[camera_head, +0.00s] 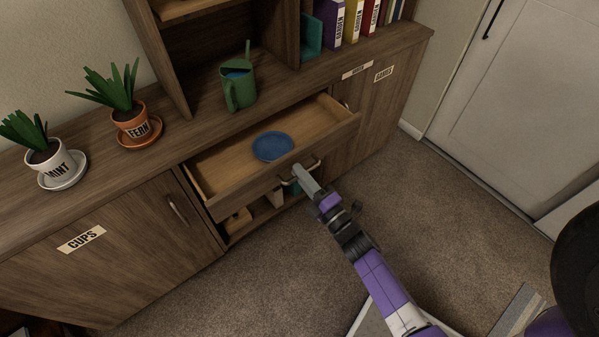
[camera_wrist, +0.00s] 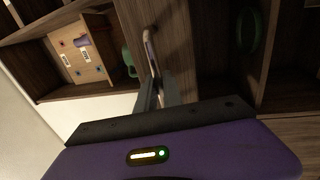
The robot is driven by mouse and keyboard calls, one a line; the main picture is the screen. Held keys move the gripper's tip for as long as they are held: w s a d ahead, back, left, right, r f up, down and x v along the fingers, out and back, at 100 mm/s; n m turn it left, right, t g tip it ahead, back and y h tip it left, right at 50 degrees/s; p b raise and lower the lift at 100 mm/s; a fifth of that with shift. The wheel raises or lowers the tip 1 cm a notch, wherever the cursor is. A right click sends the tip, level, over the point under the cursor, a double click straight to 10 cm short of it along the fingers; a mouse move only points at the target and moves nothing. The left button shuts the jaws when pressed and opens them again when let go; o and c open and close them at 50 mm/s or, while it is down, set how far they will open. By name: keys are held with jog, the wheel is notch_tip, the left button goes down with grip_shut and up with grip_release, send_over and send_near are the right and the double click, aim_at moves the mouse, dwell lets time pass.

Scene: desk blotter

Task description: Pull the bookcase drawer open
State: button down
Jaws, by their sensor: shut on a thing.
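The bookcase drawer (camera_head: 232,194) stands pulled out from the wooden bookcase (camera_head: 205,120), with its inside in view. A blue dish (camera_head: 273,146) lies in it, towards the front. My gripper (camera_head: 298,171) is at the drawer front, shut on the metal drawer handle (camera_head: 314,163). In the wrist view, the handle (camera_wrist: 149,42) runs up from between my gripper's fingers (camera_wrist: 161,92). The fingers hide part of the handle.
A green watering can (camera_head: 240,90) and potted plants labelled FERN (camera_head: 137,130) and MINT (camera_head: 58,164) stand on the bookcase top. A CUPS cupboard door (camera_head: 130,225) is shut at left. An open shelf lies below the drawer. Carpet (camera_head: 270,270) in front is clear.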

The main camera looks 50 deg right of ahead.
jog(key=c, duration=1.8)
grip_release()
jog(key=shift+o, duration=0.2)
jog(key=v, duration=0.8)
jog(key=shift+b, duration=0.35)
jog(key=s+a+r+m+g+y+p, duration=0.2)
jog(key=s+a+r+m, duration=0.5)
jog(key=r, duration=0.4)
jog(key=s+a+r+m+g+y+p, duration=0.2)
jog(key=s+a+r+m+p, duration=0.3)
jog(key=s+a+r, duration=0.5)
jog(key=a+r+m+y, duration=0.1)
jog(key=m, duration=0.1)
jog(key=shift+r+m+g+y, duration=0.3)
jog(key=shift+r+m, duration=0.05)
jog(key=shift+m, duration=0.05)
